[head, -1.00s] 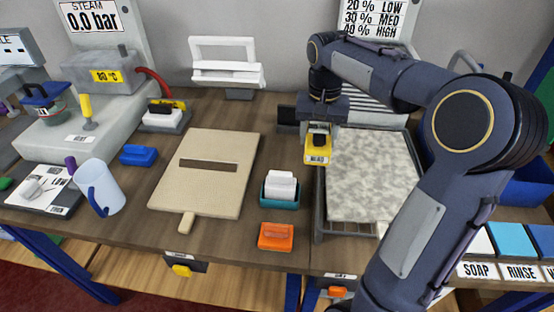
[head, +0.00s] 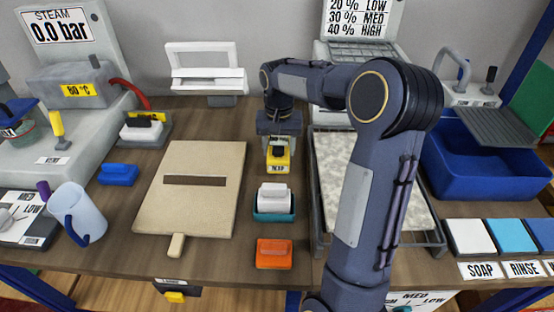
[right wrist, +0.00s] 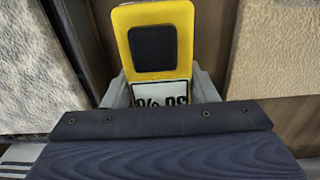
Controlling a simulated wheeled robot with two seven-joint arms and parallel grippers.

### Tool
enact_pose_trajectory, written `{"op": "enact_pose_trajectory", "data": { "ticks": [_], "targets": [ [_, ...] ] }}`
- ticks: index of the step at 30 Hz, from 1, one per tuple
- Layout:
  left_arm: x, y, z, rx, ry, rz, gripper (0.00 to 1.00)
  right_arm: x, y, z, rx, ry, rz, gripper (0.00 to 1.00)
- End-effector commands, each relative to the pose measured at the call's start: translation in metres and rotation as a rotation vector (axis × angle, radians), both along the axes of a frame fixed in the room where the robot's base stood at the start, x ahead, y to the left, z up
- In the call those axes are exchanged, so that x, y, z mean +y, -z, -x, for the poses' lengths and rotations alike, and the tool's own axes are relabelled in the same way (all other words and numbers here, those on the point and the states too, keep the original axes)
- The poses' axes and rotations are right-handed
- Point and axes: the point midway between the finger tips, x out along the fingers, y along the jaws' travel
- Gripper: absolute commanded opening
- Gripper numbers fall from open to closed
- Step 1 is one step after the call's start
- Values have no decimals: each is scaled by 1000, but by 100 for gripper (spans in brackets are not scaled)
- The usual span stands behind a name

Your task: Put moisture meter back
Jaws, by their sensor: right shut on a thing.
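The yellow moisture meter (head: 277,160) has a dark pad and a white display. My right gripper (head: 278,142) is shut on it and holds it over the brown table, between the beige board and the tray with the speckled rug piece. In the right wrist view the meter (right wrist: 158,45) stands out beyond my gripper (right wrist: 160,92), with part of its display showing. I cannot tell from the head view whether the meter touches the table. My left gripper is not in view.
A teal holder with a white block (head: 273,203) and an orange block (head: 273,253) lie in front of the meter. The beige board (head: 195,205) is to the left, the metal-rimmed tray (head: 318,235) to the right.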

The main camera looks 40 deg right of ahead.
Motion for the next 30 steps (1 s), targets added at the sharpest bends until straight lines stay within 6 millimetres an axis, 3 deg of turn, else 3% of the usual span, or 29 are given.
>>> {"op": "enact_pose_trajectory", "data": {
  "ticks": [10,23,24,28,30],
  "targets": [
    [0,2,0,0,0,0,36,0,40,0,0,1,-1,20],
    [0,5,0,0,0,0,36,0,48,0,-1,0,0,20],
    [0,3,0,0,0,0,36,0,46,0,-1,0,0,58],
    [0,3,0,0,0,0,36,0,46,0,-1,0,-1,74],
    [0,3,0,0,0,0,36,0,46,0,-1,0,-1,74]
  ]
}}
